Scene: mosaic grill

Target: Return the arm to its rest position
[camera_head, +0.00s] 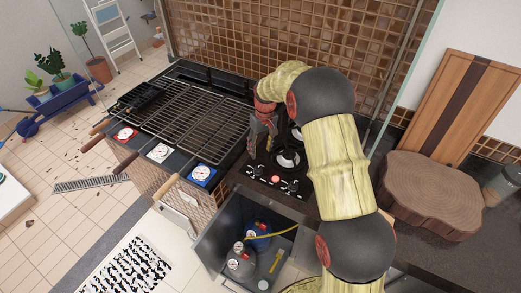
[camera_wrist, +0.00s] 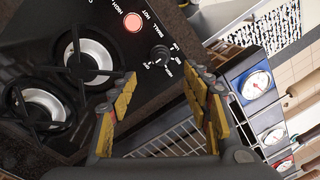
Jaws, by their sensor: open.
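My arm arches over the stove in the head view, yellow with dark joints. My gripper (camera_head: 262,148) points down over the left part of the cooktop, beside the grill. In the wrist view my gripper (camera_wrist: 162,76) has its yellow-padded fingers spread with nothing held between them. A black stove knob (camera_wrist: 158,55) appears near the gap between the fingertips; I cannot tell how far below them it is. A red round button (camera_wrist: 132,22) lies beyond it, and it also shows in the head view (camera_head: 275,180). The arm hides part of the cooktop.
The grill grate (camera_head: 195,115) with several long handles lies left of the gripper. An open cabinet holds gas bottles (camera_head: 240,262) below the stove. A round wooden slab (camera_head: 430,192) and a striped cutting board (camera_head: 465,110) stand right of the arm. The tiled wall is behind.

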